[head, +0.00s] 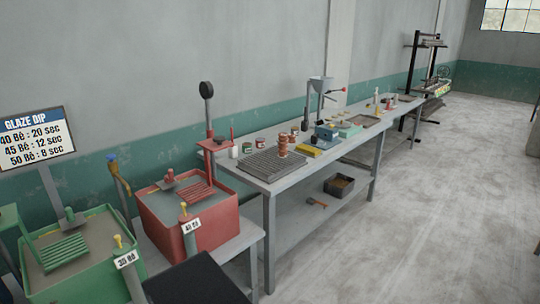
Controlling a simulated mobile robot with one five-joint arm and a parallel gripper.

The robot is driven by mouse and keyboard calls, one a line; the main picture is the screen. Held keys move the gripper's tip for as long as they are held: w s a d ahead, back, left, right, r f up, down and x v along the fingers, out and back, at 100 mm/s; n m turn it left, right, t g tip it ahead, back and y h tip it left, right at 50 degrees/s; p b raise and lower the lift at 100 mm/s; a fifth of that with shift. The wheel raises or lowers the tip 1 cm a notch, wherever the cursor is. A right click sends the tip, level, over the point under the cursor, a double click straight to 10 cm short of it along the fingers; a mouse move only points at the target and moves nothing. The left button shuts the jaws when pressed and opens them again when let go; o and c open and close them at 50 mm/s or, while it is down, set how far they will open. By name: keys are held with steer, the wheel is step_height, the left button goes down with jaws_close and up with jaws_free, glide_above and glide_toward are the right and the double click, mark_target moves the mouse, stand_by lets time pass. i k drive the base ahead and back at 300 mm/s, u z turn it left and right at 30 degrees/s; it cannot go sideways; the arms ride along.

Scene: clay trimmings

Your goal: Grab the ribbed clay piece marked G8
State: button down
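A small upright reddish-brown piece with ribbed sides (283,146) stands at the near end of the long grey workbench (262,172), at the right back part of a dark slatted board (268,165). It looks like ribbed clay, but no G8 mark can be read on it at this size. No other piece can be read as G8. My gripper is not in view.
Red (188,222) and green (75,260) glaze tubs stand on a lower bench at the near left, by a GLAZE DIP sign (36,137). Jars and tools crowd the workbench. A box (339,186) sits on its lower shelf. The concrete floor (420,210) at right is clear.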

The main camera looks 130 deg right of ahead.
mark_target(282, 153)
steer(key=i, duration=1.85)
steer(key=z, duration=2.25)
steer(key=k, duration=0.1)
steer(key=z, duration=2.75)
steer(key=i, duration=1.65)
steer(key=z, duration=0.35)
